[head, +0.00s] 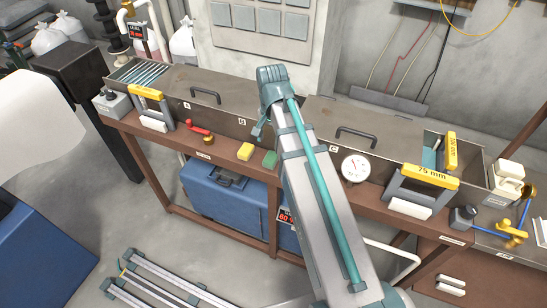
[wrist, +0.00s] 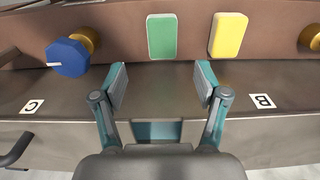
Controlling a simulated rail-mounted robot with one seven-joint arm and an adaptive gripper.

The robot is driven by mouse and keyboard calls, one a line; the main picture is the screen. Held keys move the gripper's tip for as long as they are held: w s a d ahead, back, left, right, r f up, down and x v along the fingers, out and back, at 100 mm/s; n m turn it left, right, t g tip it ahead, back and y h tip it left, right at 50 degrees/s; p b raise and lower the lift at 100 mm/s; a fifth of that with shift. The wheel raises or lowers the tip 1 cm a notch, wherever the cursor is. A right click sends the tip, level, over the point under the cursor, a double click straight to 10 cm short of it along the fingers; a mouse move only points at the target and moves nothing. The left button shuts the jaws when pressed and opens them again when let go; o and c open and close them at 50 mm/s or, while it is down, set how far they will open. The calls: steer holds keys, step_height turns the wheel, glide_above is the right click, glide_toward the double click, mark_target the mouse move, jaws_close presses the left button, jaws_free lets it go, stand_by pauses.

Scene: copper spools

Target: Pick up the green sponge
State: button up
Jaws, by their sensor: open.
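The green sponge (head: 270,159) lies on the brown ledge in front of the metal bins, just right of the yellow sponge (head: 245,151). In the wrist view the green sponge (wrist: 161,37) is ahead of my gripper (wrist: 161,84), close to the line between its fingers, with the yellow sponge (wrist: 228,35) to its right. My gripper is open and empty, with a gap between the fingertips and the sponge. In the head view my arm hides most of the gripper.
A dial gauge (head: 355,168) is right of my arm. A red-handled valve (head: 201,132) is left of the sponges. In the wrist view a blue knob (wrist: 68,57) is left of the green sponge. The bin front (wrist: 40,95) runs beneath my fingers.

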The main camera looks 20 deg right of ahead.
mark_target(271, 157)
steer(key=shift+a+f+p, duration=0.15)
steer(key=shift+f+p, duration=0.5)
steer(key=shift+f, duration=1.4)
steer(key=shift+a+f+p, duration=0.1)
steer(key=shift+f+p, duration=0.5)
steer(key=shift+f, duration=1.4)
steer(key=c, duration=1)
